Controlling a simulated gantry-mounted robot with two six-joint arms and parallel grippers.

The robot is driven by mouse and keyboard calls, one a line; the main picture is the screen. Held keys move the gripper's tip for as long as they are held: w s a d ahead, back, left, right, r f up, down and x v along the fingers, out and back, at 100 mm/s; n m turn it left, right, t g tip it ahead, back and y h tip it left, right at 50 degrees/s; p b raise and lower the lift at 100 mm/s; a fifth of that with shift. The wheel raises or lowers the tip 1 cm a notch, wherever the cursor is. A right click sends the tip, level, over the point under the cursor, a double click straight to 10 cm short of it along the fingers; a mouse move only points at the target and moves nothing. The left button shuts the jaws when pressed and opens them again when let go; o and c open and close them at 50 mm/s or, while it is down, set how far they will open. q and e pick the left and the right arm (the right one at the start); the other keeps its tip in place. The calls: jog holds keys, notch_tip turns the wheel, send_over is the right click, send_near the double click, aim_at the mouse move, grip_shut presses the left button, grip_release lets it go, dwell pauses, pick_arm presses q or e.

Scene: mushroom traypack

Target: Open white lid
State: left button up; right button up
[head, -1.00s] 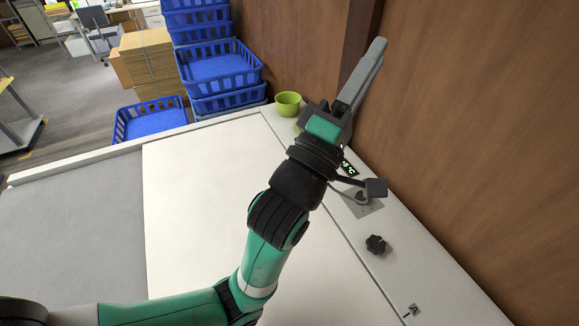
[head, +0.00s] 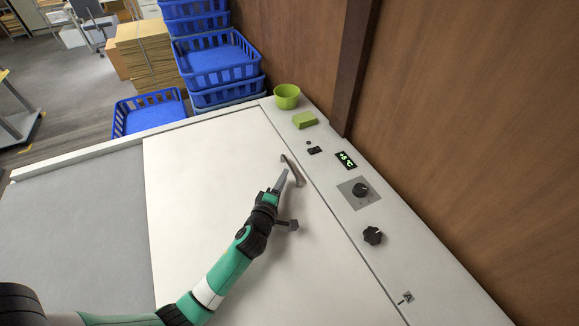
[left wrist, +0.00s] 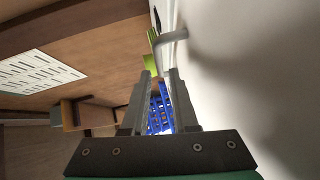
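The white lid (head: 210,200) lies flat and closed on the white chest in the head view. Its grey handle (head: 294,171) stands near the lid's right edge. My left gripper (head: 282,177) is low over the lid, close beside the handle on its near left side. In the left wrist view, the two fingers (left wrist: 160,76) are apart with nothing between them. The handle (left wrist: 172,37) shows just beyond the fingertips, and the lid surface (left wrist: 250,60) fills the right side. Whether a finger touches the handle is unclear. My right gripper is not in view.
The control strip right of the lid holds a green bowl (head: 287,96), a green block (head: 304,119), a display (head: 346,160) and two black knobs (head: 360,190) (head: 373,235). A wooden wall (head: 480,120) rises along the right. Blue crates (head: 215,60) stand behind the chest.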

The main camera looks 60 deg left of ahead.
aim_at(290, 165)
pick_arm(q)
jog(key=b+x, duration=0.1)
jog(key=x, duration=0.5)
jog(key=shift+w+a, duration=0.2)
jog(key=shift+w, duration=0.1)
grip_shut()
dwell(1.0)
